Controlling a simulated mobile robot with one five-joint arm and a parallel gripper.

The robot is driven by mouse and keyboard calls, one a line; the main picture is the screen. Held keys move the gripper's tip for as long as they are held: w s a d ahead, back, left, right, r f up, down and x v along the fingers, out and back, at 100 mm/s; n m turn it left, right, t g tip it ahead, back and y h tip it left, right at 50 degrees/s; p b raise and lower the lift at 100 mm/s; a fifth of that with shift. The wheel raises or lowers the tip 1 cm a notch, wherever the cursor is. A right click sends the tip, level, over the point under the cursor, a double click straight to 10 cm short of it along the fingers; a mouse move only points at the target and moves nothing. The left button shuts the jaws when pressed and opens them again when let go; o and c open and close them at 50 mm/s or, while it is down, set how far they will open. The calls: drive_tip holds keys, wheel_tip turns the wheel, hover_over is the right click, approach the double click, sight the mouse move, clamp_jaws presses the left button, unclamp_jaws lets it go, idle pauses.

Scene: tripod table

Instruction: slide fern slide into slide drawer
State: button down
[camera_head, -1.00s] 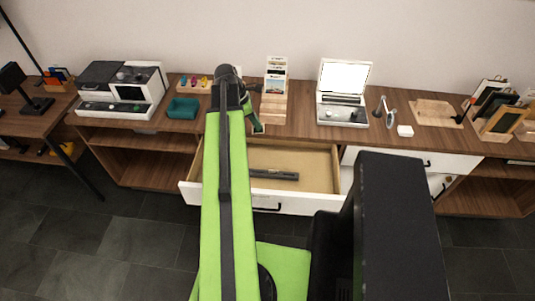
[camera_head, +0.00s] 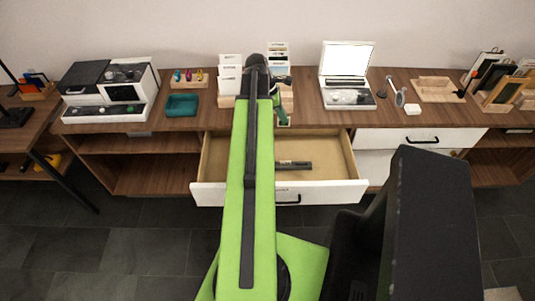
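My gripper (camera_head: 283,118) is small in the view, pointing down just behind the drawer, near the sideboard's front edge. A small dark-green piece with a light patch shows at its tip. I cannot tell whether this is a held slide or the fingers themselves. I cannot identify the fern slide. My green arm hides the drawer's left middle part.
Card racks (camera_head: 230,75) stand behind my gripper. A teal tray (camera_head: 182,105) and a white-and-black machine (camera_head: 110,95) are left, a laptop-like light box (camera_head: 347,75) right. A small white block (camera_head: 413,109) and wooden frames (camera_head: 503,92) are farther right.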

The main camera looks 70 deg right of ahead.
drive_tip(key=w+a+f+b, duration=0.1)
drive_tip(key=w+f+b, duration=0.1)
drive_tip(key=f+b, duration=0.5)
drive_tip(key=w+a+f+b, duration=0.2)
drive_tip(key=f+b, duration=0.5)
drive_tip(key=f, duration=0.4)
drive_tip(key=shift+w+a+b, duration=0.15)
drive_tip(key=shift+w+b, duration=0.2)
drive_tip(key=shift+w, duration=0.05)
wheel_tip(320, 180, down, 5)
drive_tip(key=b, duration=0.4)
drive_tip(key=shift+r+b, duration=0.15)
drive_tip(key=shift+b, duration=0.2)
drive_tip(key=shift+s+f, duration=0.1)
drive_tip(key=shift+f, duration=0.1)
drive_tip(key=shift+f+b, duration=1.5)
drive_tip(key=shift+b, duration=0.2)
drive_tip(key=c, duration=1.6)
unclamp_jaws()
